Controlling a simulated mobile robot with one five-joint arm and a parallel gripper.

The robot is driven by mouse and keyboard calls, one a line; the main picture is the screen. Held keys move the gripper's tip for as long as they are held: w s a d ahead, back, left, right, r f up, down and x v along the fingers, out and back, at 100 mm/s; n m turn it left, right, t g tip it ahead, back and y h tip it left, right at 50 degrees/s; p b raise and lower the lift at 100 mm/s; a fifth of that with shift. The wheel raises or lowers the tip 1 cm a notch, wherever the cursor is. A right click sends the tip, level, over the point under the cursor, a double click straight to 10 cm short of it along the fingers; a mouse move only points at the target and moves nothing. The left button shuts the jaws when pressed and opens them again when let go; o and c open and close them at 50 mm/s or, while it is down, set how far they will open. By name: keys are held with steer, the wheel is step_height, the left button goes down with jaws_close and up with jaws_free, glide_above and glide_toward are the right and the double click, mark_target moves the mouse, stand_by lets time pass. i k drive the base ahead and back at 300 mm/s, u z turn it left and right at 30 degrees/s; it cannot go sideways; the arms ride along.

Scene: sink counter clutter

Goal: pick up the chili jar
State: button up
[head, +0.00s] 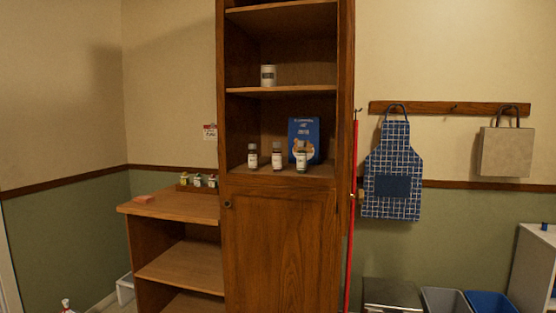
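Three small spice jars with pale labels stand upright on the lower open shelf of the tall wooden cabinet: a left jar (252,156), a middle jar (277,155) and a right jar (301,157). The labels are too small to read, so I cannot tell which, if any, is the chili jar. Several more small jars (197,181) stand in a wooden tray on the low shelf unit at left, also unreadable. My gripper is not in view.
A blue box (304,139) stands behind the right jar. A white canister (268,75) sits one shelf higher. The cabinet's lower door (280,245) is shut. A red pole (353,220) and a checked apron (393,165) are to the right. Bins (447,300) stand at lower right.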

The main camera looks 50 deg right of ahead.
mark_target(277, 145)
steer(key=z, duration=0.05)
steer(key=i, duration=0.85)
